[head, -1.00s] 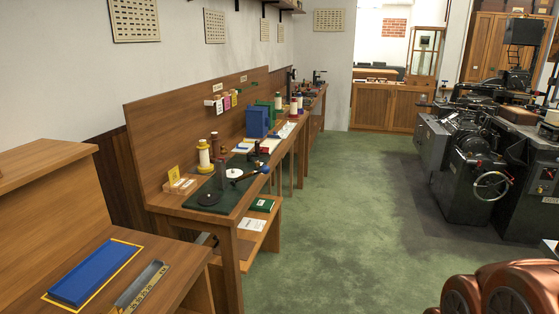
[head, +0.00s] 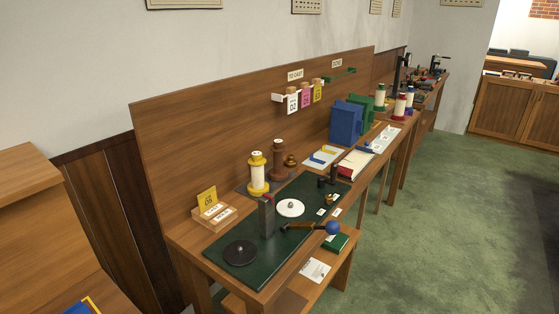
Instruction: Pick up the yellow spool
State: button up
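The yellow spool (head: 258,174) stands upright on the wooden workbench (head: 190,240), near its back panel. It has yellow ends and a pale wound middle. It stands left of a brown spool (head: 278,160) and behind the dark green mat (head: 240,262). My gripper is not in view, so its state is hidden.
A wooden block with a yellow card (head: 208,200) stands left of the spool. A grey upright block (head: 267,218), a white disc (head: 290,208), a black disc (head: 240,253) and a blue-knobbed handle (head: 332,228) are on the mat. Green floor (head: 440,220) is open at right.

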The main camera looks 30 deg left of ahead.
aim_at(257, 187)
jog(key=i, duration=1.8)
jog(key=u, duration=3.2)
jog(key=i, duration=0.5)
jog(key=u, duration=0.1)
